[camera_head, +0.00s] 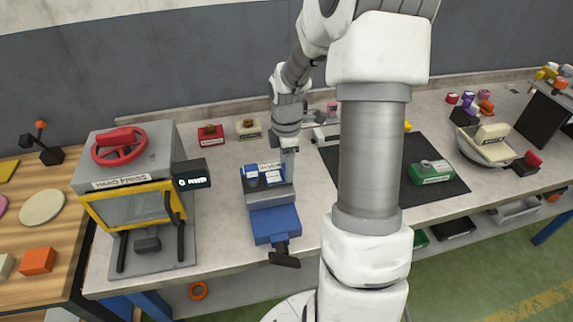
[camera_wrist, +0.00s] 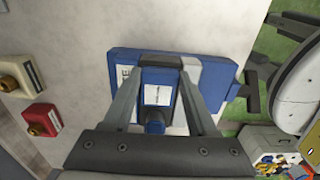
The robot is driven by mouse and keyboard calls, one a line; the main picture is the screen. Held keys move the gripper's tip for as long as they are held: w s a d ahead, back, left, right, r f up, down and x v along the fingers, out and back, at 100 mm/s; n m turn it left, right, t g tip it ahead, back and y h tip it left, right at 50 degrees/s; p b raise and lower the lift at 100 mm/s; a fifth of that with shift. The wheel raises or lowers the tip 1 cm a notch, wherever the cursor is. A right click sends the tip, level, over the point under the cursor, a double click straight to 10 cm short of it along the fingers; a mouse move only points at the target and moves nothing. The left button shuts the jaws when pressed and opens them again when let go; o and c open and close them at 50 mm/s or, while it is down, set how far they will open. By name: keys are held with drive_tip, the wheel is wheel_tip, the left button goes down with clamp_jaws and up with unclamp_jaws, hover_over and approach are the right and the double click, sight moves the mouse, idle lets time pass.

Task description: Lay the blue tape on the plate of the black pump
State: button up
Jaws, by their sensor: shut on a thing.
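My gripper (camera_wrist: 158,100) points down over a blue vise (camera_head: 275,224) on the bench. In the wrist view its two fingers stand on either side of a small blue piece (camera_wrist: 158,92) with a white label and a darker blue knob. The fingers are shut on this piece, which is at the vise's jaws; I cannot tell whether it still rests there. Blue parts with white labels also show under the gripper in the head view. I cannot make out for sure which thing is the blue tape. No black pump is clearly recognisable; my arm hides the middle of the bench.
A grey machine with a red wheel (camera_head: 120,145) and yellow-framed door stands left of the vise. Red (camera_head: 210,134) and cream (camera_head: 248,127) blocks lie behind. A green box (camera_head: 431,172) is on a black mat (camera_head: 410,205).

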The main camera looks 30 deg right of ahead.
drive_tip(key=shift+f, duration=0.35)
idle(0.4)
drive_tip(key=o, duration=1.4)
drive_tip(key=shift+c, duration=0.2)
drive_tip(key=shift+r, duration=0.1)
wheel_tip(320, 180, up, 17)
drive_tip(key=p, duration=0.1)
drive_tip(key=shift+r, duration=0.2)
